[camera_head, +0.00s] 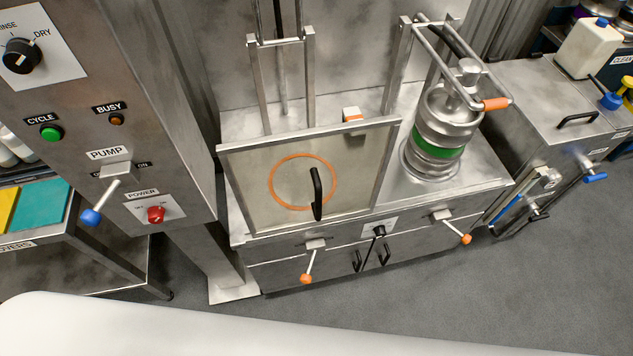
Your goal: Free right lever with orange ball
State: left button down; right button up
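The right lever (453,227) sits on the front panel of the steel machine, below the keg. Its pale rod slants down and to the right from a small metal mount, and it ends in an orange ball (466,239). A second lever (310,262) with an orange ball (305,279) is further left on the same panel, its rod hanging nearly straight down. Nothing touches either lever. Neither of my grippers is in view.
A clear guard door (240,190) with a black handle stands left of the keg (438,125). A tilted bar with an orange grip (495,104) lies over the keg. A control cabinet (130,60) stands left. Grey floor (420,305) in front is clear.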

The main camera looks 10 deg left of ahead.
aim_at(466, 239)
jog(key=z, duration=1.3)
